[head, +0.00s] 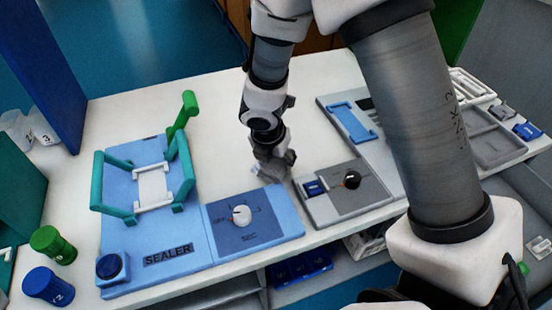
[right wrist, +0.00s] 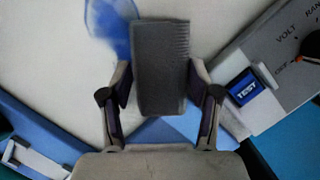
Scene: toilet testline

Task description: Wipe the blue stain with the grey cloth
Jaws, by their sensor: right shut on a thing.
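The grey cloth (right wrist: 160,68) is a dark grey block-like piece held between the fingers of my right gripper (right wrist: 160,88), which is shut on it. The blue stain (right wrist: 108,28) is a smeared blue patch on the white tabletop, just left of the cloth's far end in the right wrist view; the cloth may cover part of it. In the head view my right gripper (head: 274,160) points down low over the table, between the sealer and the grey test unit, and the stain cannot be made out there. My left gripper is not in view.
The blue sealer (head: 120,220) with green-handled frame stands left of the gripper, its dial panel (head: 275,203) close in front. The grey test unit (head: 375,192) with a knob is close on the right. Green (head: 52,243) and blue (head: 48,286) cylinders stand at left. White table behind is clear.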

